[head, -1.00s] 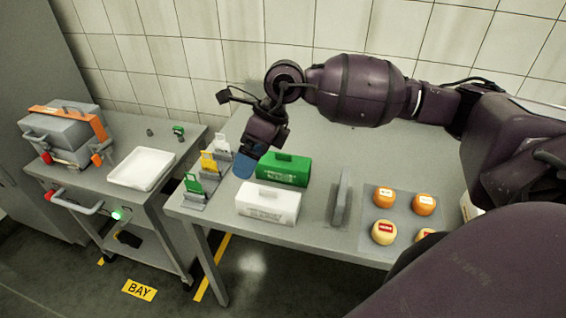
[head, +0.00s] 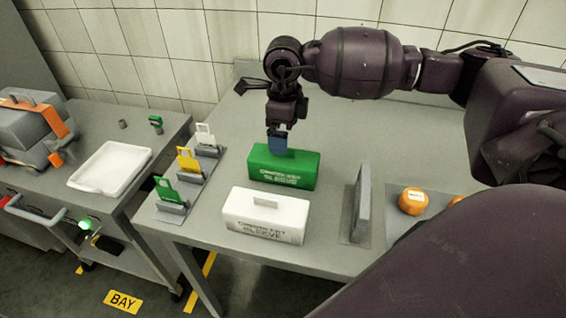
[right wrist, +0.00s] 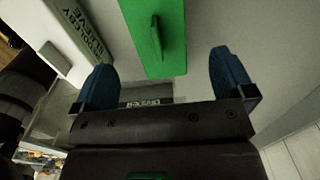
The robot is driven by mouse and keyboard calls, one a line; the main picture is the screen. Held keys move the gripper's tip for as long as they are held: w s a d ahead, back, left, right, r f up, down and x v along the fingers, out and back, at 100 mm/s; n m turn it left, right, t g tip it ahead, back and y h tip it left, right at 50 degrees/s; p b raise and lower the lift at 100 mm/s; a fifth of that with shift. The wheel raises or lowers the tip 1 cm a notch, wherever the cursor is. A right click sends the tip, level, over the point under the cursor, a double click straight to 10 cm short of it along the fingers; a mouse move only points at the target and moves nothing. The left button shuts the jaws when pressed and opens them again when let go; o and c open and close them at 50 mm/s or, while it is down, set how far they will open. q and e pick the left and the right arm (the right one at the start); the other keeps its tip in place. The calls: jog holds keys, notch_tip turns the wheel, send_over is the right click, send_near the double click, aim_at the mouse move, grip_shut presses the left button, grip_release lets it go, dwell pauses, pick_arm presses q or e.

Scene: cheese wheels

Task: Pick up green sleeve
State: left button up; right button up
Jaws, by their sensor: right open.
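The green sleeve (head: 290,173) is a box with lettering on its front, standing on the table behind the white sleeve (head: 265,218). My right gripper (head: 278,146) points down at the rear top of the green sleeve, its blue fingers covering part of it and its handle. In the right wrist view the blue fingers (right wrist: 161,62) are wide apart and empty. The near end of the green sleeve (right wrist: 172,62) and its raised handle show between them, with gaps on both sides. I cannot tell how far above it the fingers are. My left gripper is not in view.
Three tag stands with green (head: 165,188), yellow (head: 188,160) and white (head: 205,135) tags line the left table edge. A grey upright plate (head: 361,205) and orange cheese wheels (head: 412,202) stand right. A trolley holds a white tray (head: 110,167).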

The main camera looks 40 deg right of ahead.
aim_at(284, 160)
notch_tip(284, 160, down, 9)
jog(key=c, duration=0.8)
